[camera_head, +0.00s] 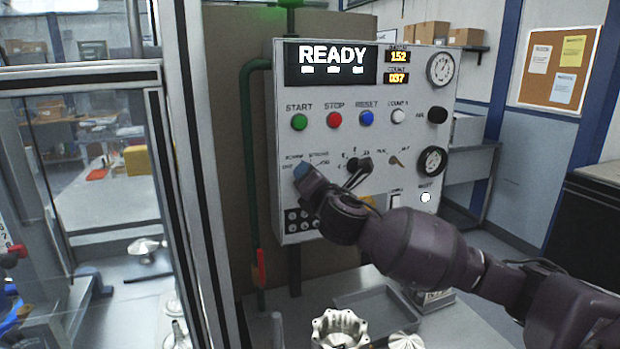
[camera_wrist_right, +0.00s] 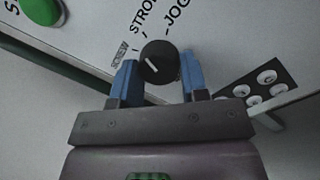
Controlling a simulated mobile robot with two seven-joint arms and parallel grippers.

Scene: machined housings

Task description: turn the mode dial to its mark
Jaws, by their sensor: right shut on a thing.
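The mode dial (camera_wrist_right: 160,62) is a round black knob with a white pointer line. In the right wrist view it sits between the blue fingers of my right gripper (camera_wrist_right: 160,76), which is shut on it. The pointer line is slanted. Printed words, STRO… and JOG among them, and short tick marks stand around the dial; which one is its mark I cannot tell. In the head view my right gripper (camera_head: 301,172) is at the panel's lower left and hides the dial. My left gripper is not in view.
The control panel (camera_head: 300,220) shows READY and has coloured buttons, including a green one (camera_head: 299,122), and another black selector (camera_head: 357,166). A metal housing (camera_head: 340,330) stands on the table below.

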